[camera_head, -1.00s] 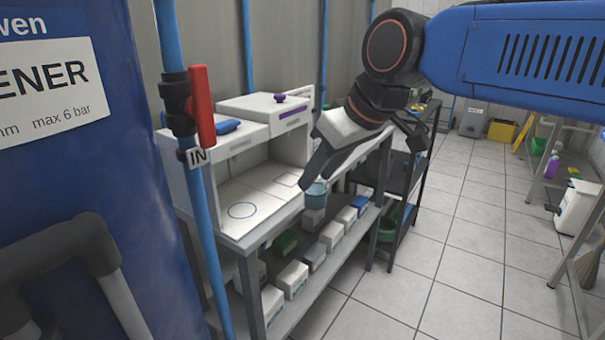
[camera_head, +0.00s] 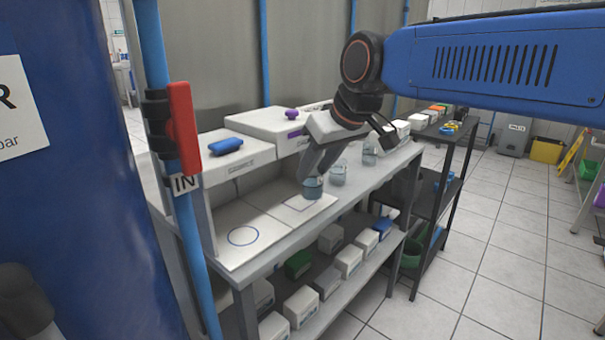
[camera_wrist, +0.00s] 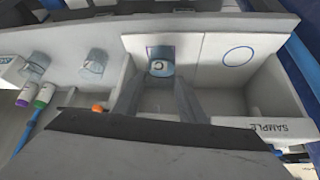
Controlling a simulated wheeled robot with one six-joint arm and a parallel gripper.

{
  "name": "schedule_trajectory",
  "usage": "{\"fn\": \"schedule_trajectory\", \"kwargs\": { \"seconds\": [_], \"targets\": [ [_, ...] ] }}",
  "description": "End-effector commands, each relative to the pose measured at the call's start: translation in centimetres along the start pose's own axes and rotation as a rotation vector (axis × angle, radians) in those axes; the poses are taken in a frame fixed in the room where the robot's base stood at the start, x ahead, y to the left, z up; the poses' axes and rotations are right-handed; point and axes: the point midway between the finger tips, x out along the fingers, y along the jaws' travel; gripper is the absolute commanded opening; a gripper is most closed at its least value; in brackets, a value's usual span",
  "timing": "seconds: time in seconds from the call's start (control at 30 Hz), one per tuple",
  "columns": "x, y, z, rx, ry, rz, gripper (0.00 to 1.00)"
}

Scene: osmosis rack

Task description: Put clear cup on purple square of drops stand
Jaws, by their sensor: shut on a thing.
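My gripper (camera_head: 312,172) is shut on a clear, bluish cup (camera_head: 313,188) and holds it upright at the drops stand (camera_head: 272,217). The cup also shows beyond my fingers in the wrist view (camera_wrist: 161,68). The purple square (camera_head: 298,207) is a thin outline on the stand's white surface, and the cup partly covers it. In the wrist view, purple edges (camera_wrist: 148,50) show around the cup. I cannot tell whether the cup's base touches the surface. A blue circle (camera_head: 243,236) is drawn to the left of the square.
Two other clear cups (camera_head: 337,175) (camera_head: 369,156) stand to the right on the bench. White box sections with a blue handle (camera_head: 226,145) and a purple knob (camera_head: 291,113) rise behind the marked surface. A blue pipe with a red valve handle (camera_head: 183,127) stands in front at left.

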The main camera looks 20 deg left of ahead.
Motion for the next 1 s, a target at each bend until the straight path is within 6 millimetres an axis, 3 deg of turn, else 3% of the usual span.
{"fn": "schedule_trajectory", "kwargs": {
  "seconds": [0.6,0.97,1.0],
  "targets": [
    [5.2,0.0,-2.2,-0.001,0.0,0.0,0.01],
    [5.4,0.0,-2.1,0.0,0.0,0.0,0.01],
    [5.5,0.0,-2.1,0.0,0.0,0.0,0.39]
  ]
}}
